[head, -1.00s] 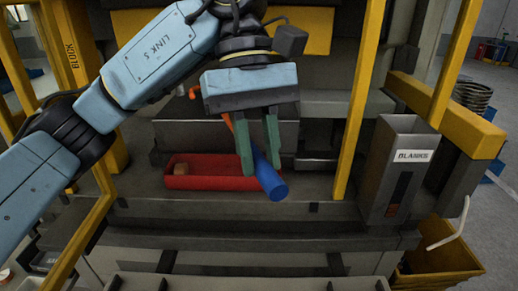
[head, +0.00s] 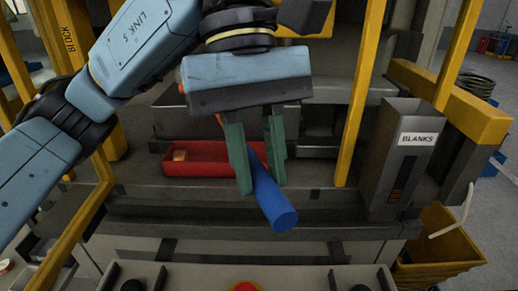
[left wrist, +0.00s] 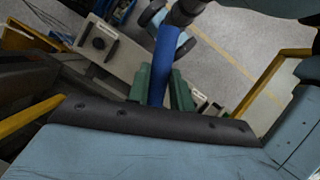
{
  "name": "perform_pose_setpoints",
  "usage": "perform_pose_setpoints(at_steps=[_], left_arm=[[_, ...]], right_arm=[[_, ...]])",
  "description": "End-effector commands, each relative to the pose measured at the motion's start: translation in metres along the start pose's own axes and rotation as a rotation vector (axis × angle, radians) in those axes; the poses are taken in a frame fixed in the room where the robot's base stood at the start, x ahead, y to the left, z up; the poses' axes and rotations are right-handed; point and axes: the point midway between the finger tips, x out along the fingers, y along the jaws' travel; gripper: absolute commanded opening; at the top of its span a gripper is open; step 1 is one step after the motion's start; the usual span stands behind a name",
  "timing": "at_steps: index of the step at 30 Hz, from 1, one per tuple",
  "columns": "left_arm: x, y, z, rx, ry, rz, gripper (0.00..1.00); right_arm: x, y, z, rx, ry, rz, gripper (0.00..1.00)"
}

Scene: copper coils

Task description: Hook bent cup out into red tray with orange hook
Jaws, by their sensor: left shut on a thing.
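My left gripper (head: 259,188) is shut on the blue handle (head: 270,200) of the orange hook in the head view. The handle slants down to the right from between the green fingers. A short piece of the hook's orange shaft (head: 219,119) shows behind the gripper; the rest is hidden. The blue handle also shows in the left wrist view (left wrist: 161,65), between the fingers. The red tray (head: 205,169) lies on the press ledge, behind and left of the fingers. A small copper-coloured piece (head: 180,155) is in its left end; I cannot tell whether it is the bent cup. My right gripper is not in view.
A yellow upright post (head: 356,110) stands right of the gripper. The grey BLANKS chute (head: 396,165) is farther right, above a yellow bin (head: 440,250). A panel with a red button (head: 245,287) is at the front. The ledge right of the tray looks clear.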

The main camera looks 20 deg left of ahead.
Motion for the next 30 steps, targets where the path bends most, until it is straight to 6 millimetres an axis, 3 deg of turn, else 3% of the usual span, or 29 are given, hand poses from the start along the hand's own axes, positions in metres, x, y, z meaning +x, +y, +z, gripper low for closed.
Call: perform_pose_setpoints(at_steps=[30], left_arm=[[0.034, -0.04, 0.088, 0.003, 0.004, 0.0, 0.02]], right_arm=[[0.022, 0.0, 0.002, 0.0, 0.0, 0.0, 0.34]])
